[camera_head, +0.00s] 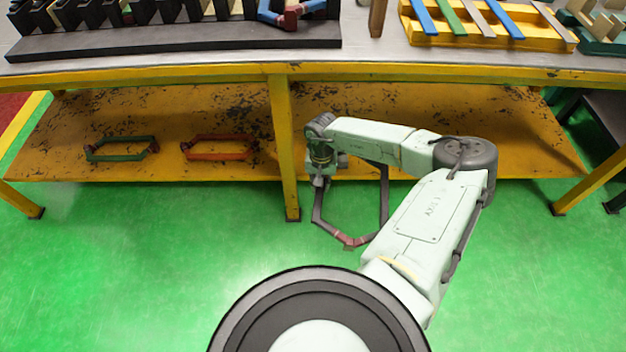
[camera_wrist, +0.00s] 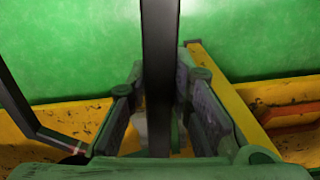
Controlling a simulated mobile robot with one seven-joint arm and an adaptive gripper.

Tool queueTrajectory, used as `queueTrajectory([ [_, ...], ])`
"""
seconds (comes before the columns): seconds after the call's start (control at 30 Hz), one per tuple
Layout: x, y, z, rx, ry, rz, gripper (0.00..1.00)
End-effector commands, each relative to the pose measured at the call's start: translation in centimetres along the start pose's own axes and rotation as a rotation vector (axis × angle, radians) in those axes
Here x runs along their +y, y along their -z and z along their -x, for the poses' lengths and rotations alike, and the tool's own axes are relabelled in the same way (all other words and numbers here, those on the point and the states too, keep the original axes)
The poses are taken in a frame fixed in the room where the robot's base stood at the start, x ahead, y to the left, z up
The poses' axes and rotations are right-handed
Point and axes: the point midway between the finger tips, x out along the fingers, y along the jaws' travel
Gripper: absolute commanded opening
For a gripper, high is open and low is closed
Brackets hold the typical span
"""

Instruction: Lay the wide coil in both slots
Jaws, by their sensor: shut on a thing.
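My gripper (camera_head: 319,180) is low in front of the bench's lower shelf. It is shut on a wide dark grey coil (camera_head: 384,205) with reddish bands at its lower corner. The coil hangs down over the floor, partly hidden behind my arm. In the wrist view a dark straight side of the coil (camera_wrist: 160,60) runs upright between the fingers of my gripper (camera_wrist: 160,115). The black slotted stator (camera_head: 170,45) lies on the bench top at the upper left, cut off by the picture edge. My gripper is well below and to the right of it.
A blue coil (camera_head: 265,14) lies at the stator's right end. A green coil (camera_head: 120,157) and an orange coil (camera_head: 219,156) lie on the yellow lower shelf (camera_head: 80,112). A yellow tray (camera_head: 455,40) with coloured strips stands on the bench top (camera_head: 370,58). A bench leg (camera_head: 284,150) is beside my gripper.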

Motion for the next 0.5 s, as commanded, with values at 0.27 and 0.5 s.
queueTrajectory([
  [0.27,0.4,0.7,-1.5,-0.002,0.006,0.082,0.0],
  [0.5,0.5,0.8,-0.2,0.002,-0.004,0.089,0.0],
])
